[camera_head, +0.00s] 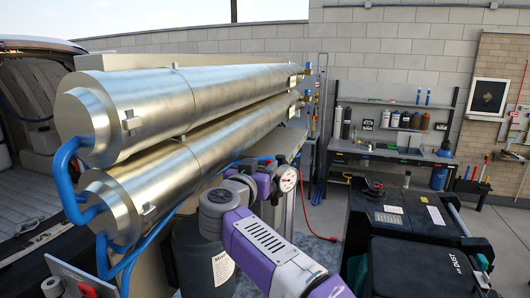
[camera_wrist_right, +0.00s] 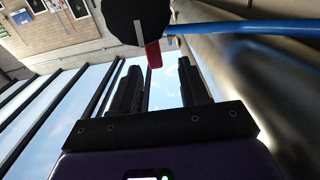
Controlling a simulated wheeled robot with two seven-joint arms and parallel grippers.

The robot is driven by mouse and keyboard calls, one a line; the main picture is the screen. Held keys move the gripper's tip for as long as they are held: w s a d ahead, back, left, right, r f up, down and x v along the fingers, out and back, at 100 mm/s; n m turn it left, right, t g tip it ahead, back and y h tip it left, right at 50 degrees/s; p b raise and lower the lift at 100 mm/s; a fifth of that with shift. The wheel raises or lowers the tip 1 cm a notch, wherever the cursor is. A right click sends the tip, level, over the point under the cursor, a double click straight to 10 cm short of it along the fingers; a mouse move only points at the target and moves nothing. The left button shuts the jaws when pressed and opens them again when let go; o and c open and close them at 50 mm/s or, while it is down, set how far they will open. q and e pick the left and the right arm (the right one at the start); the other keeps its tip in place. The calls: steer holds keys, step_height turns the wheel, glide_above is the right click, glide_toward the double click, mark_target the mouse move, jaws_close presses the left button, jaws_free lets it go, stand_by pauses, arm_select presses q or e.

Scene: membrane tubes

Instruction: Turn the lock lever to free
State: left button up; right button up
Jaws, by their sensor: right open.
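The lock lever appears as a short red handle (camera_wrist_right: 153,53) below a black round body (camera_wrist_right: 137,22) in the right wrist view. My right gripper (camera_wrist_right: 159,85) is open, and its two dark fingers point toward the red handle. The handle is near the fingertips, between them in the picture; I cannot tell whether it touches either one. In the head view, my purple right arm reaches to the lower steel tube (camera_head: 150,200), beside a round gauge (camera_head: 286,179). The fingers are hardly visible there. My left gripper is out of view.
A blue pipe (camera_wrist_right: 240,27) runs beside the black body. The upper steel tube (camera_head: 190,95) and blue hoses (camera_head: 66,180) are at the left. A black cart (camera_head: 400,215) stands at the right, with a workbench (camera_head: 390,152) along the back wall.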

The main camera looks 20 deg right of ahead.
mark_target(269, 162)
steer(key=shift+w+d+r+p, duration=0.15)
steer(key=shift+w+d+p, duration=0.15)
steer(key=shift+w+d, duration=0.3)
steer(key=shift+w+d+r+p, duration=0.15)
steer(key=shift+w+d+p, duration=0.15)
steer(key=shift+d, duration=0.35)
steer(key=shift+a+f+x, duration=0.1)
steer(key=shift+x, duration=0.7)
steer(key=shift+a+f+x, duration=0.1)
steer(key=shift+a+x, duration=0.05)
steer(key=shift+x, duration=0.65)
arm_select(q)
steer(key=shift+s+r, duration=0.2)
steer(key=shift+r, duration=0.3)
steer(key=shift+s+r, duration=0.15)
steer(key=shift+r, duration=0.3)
arm_select(e)
steer(key=shift+r, duration=0.1)
steer(key=shift+w, duration=0.1)
jaws_close()
